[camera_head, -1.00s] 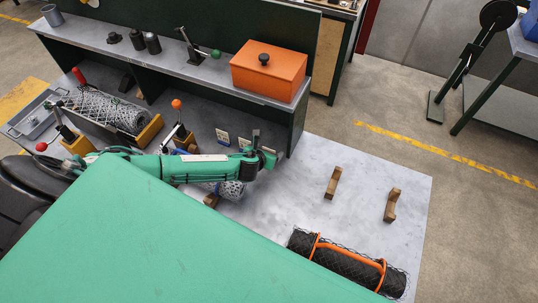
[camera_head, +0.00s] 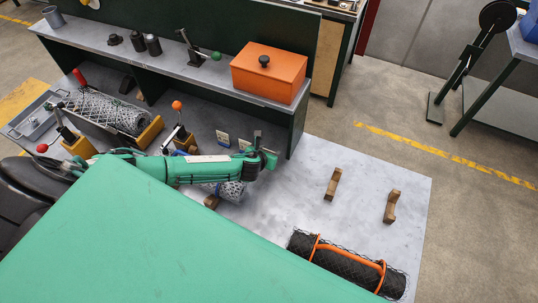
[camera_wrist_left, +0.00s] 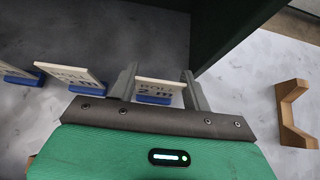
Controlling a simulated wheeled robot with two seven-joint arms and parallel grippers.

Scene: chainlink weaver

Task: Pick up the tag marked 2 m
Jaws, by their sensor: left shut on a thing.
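The tag marked 2 m (camera_wrist_left: 161,87) is a cream plate on a blue foot, seen between my left fingers in the left wrist view. My left gripper (camera_wrist_left: 159,88) is shut on it, a finger at each side. I cannot tell whether its foot is clear of the bench. In the head view my left gripper (camera_head: 262,150) is at the right end of the tag row and hides most of this tag. Two other tags, a middle one (camera_wrist_left: 70,72) and a far left one (camera_wrist_left: 14,70), stand to its left. My right gripper is not in view.
The dark shelf unit (camera_head: 297,129) rises right behind the tags, with an orange box (camera_head: 269,72) on top. Wooden cradles (camera_head: 333,183) and a black mesh roll (camera_head: 346,266) with an orange frame are on the bench to the right. The bench between is clear.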

